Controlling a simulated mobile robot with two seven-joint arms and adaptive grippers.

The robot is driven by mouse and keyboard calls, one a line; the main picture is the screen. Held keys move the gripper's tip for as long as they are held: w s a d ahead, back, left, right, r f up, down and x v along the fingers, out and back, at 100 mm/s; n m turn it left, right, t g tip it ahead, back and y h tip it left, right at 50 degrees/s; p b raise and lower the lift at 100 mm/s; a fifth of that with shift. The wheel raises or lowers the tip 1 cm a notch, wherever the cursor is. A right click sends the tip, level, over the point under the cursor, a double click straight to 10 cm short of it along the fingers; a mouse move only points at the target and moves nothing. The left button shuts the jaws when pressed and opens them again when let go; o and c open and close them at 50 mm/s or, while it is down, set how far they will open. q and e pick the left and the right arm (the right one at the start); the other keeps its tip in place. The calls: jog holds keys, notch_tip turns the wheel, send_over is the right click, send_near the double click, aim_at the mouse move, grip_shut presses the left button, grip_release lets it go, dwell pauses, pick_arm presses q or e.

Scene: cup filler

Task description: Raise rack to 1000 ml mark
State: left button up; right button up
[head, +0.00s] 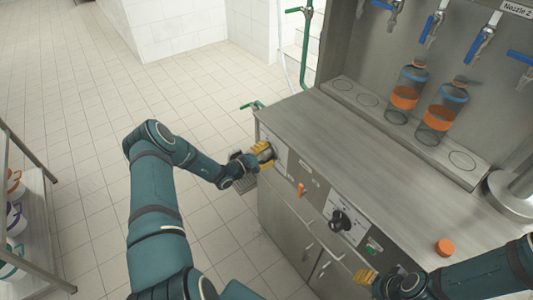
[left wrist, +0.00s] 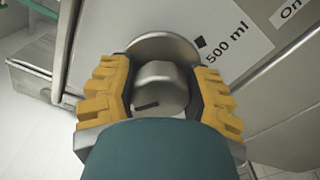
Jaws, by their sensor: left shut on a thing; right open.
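My left gripper (head: 264,151) is shut on a metal knob at the left end of the machine's front panel. In the left wrist view the yellow fingers (left wrist: 160,92) press on both sides of the grey knob (left wrist: 160,75). A dark line on the knob lies toward the lower left. A black square and "500 ml" label (left wrist: 225,45) show to the knob's upper right; no 1000 ml mark is visible. The rack (head: 355,93) is a low strip with round places along the back of the counter. Two bottles (head: 406,95) (head: 439,117) stand on it. My right gripper (head: 366,277) is open near the front panel.
A black dial (head: 340,221) and orange switch (head: 300,190) sit on the front panel. An orange button (head: 445,247) is on the counter (head: 390,165). Blue-handled taps (head: 479,46) hang above the rack. A shelf with cups (head: 38,220) stands far left. The tiled floor between is clear.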

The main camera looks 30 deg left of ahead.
pick_arm(q)
jog(key=shift+w+d+r, duration=0.2)
jog(key=shift+w+r, duration=0.1)
jog(key=o, duration=1.1)
jog(key=shift+w+d+f, duration=0.1)
jog(key=shift+d+f, duration=0.05)
jog(key=shift+f, duration=0.15)
jog(key=shift+s, duration=0.25)
jog(key=v, duration=1.1)
jog(key=shift+s+a, duration=0.15)
jog(key=shift+a, duration=0.05)
